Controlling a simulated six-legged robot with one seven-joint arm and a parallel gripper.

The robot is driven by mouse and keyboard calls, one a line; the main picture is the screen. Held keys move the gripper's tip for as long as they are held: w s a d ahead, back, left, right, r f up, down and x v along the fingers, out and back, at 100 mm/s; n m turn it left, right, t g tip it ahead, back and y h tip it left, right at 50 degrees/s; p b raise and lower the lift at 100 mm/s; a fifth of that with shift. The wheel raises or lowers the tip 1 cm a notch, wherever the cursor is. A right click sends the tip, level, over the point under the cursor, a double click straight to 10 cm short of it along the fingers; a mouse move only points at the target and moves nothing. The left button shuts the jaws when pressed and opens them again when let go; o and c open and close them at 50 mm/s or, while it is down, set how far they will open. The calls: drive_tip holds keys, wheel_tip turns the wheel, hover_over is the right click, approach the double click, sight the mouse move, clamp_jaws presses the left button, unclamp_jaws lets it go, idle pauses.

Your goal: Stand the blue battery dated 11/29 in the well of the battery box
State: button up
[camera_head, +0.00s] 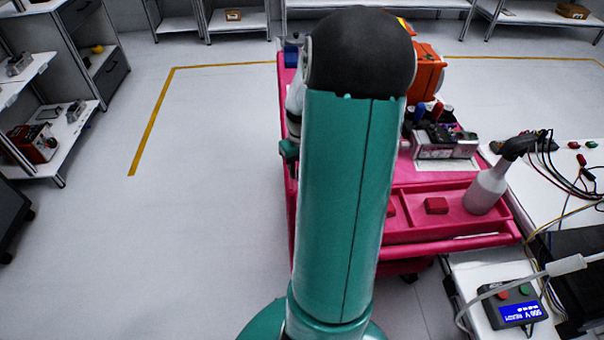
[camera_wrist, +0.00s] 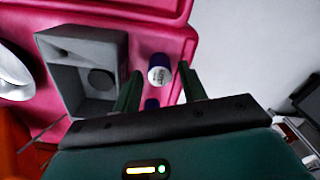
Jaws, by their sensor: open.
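In the wrist view, a blue battery (camera_wrist: 159,76) with a white label shows between the fingertips of my gripper (camera_wrist: 160,69). Its label print is too small to read the date. A second dark blue piece (camera_wrist: 151,104) shows nearer, low between the fingers and partly hidden; I cannot tell whether it is another battery. The grey battery box (camera_wrist: 66,43), with a dark round well, stands left of the fingers. My gripper is open, its fingers on either side of the battery in the picture; contact is not visible. In the head view my arm hides most of this area.
The pink cart (camera_head: 459,243) carries a red block (camera_head: 436,206), a spray bottle (camera_head: 485,191), a grey device (camera_head: 445,147) and an orange machine (camera_head: 427,75). The floor left of the cart is clear.

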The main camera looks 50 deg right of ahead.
drive_tip(key=c, duration=0.7)
drive_tip(key=shift+r, duration=3.55)
drive_tip(key=s+d+r+n, duration=0.3)
drive_tip(key=d+r+n, duration=0.2)
drive_tip(key=d, duration=0.3)
drive_tip(key=shift+s+d+n, duration=0.3)
drive_tip(key=shift+s+n, duration=0.05)
drive_tip(key=shift+n, duration=0.15)
